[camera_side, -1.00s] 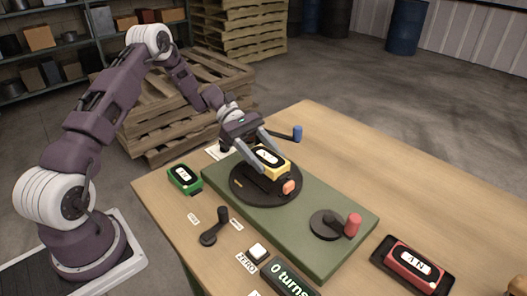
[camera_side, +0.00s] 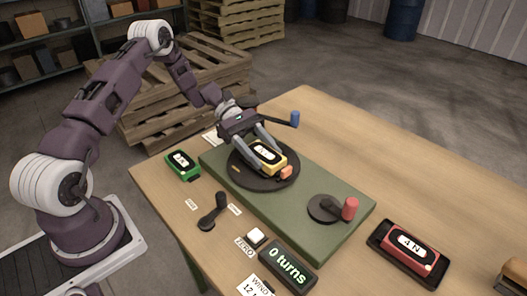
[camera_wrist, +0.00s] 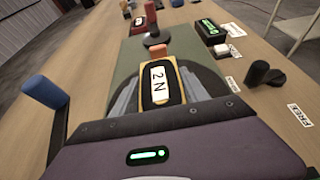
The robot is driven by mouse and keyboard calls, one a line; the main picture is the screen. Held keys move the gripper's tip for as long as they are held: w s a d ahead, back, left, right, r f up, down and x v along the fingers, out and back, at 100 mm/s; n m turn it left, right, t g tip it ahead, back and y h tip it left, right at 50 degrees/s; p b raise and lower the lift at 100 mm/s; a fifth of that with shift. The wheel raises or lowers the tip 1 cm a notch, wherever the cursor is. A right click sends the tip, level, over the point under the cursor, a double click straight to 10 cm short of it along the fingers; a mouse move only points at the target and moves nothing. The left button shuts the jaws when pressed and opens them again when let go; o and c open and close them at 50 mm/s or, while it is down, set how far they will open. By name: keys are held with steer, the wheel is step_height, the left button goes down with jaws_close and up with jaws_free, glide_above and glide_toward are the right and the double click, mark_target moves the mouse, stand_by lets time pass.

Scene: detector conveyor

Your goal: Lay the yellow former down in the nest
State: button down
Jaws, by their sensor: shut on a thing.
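The yellow former (camera_side: 266,157), with a white label reading 2 N in the wrist view (camera_wrist: 160,84), lies flat and low at the round black disc (camera_side: 240,177) on the green base. I take this disc to hold the nest. My gripper (camera_side: 266,148) is shut on the former, with a grey finger along each side. An orange block (camera_side: 286,173) sits at the former's far end from my wrist. The former hides the disc's middle, so I cannot tell whether it touches the nest floor.
A blue-handled crank (camera_side: 295,119) rises behind the disc, and a red-handled crank (camera_side: 350,208) stands right. A green former (camera_side: 182,166), a black lever (camera_side: 215,210) and a display reading 0 turns (camera_side: 288,267) are on the table. A red former (camera_side: 411,246) lies in a black tray.

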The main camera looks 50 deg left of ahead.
steer(key=shift+f, duration=0.5)
